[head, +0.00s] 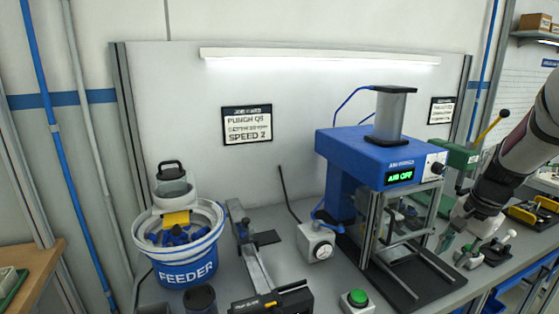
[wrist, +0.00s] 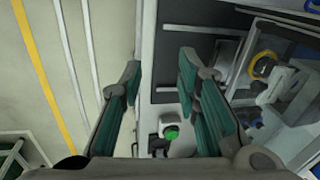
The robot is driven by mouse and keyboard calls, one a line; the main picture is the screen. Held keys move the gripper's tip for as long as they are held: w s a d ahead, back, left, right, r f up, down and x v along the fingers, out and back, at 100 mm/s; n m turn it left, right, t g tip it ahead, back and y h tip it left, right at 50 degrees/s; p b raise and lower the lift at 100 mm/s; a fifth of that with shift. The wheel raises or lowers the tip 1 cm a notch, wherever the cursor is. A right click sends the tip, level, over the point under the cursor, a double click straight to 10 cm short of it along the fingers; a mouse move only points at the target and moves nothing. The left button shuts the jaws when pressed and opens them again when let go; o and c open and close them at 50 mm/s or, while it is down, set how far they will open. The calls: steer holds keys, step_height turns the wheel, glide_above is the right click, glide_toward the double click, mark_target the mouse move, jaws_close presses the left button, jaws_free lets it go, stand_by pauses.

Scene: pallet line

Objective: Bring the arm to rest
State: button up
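My arm (head: 510,155) reaches in from the right edge of the head view, beside the blue press. My gripper (wrist: 160,88) shows in the wrist view with its two green-padded fingers spread apart. Nothing is between the fingers. In the head view the gripper end is partly hidden near the press's right side, above the bench. In the wrist view a green button (wrist: 171,133) on a small box lies below and between the fingers, apart from them.
The blue press (head: 365,150) reads "AIR OFF". A feeder bucket (head: 187,272) with blue parts stands at the left, beside a rail (head: 255,265). A green button box (head: 357,300) sits at the bench's front. A green hand press (head: 460,160) and yellow-handled tools (head: 525,214) are at the right.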

steer(key=s+a+r+n+t, duration=0.1)
steer(key=s+a+r+n, duration=0.2)
steer(key=s+a+r, duration=0.3)
steer(key=s+a+r+n, duration=0.3)
steer(key=a+r, duration=0.3)
steer(key=a, duration=0.2)
steer(key=s+a+n, duration=0.3)
steer(key=s+a, duration=0.1)
steer(key=s, duration=0.4)
steer(key=s+a+r+n+t, duration=0.1)
steer(key=s+a+n, duration=0.3)
steer(key=s, duration=0.4)
steer(key=shift+s+a+t+h, duration=0.15)
steer(key=shift+a+t+h, duration=0.15)
steer(key=shift+a, duration=0.15)
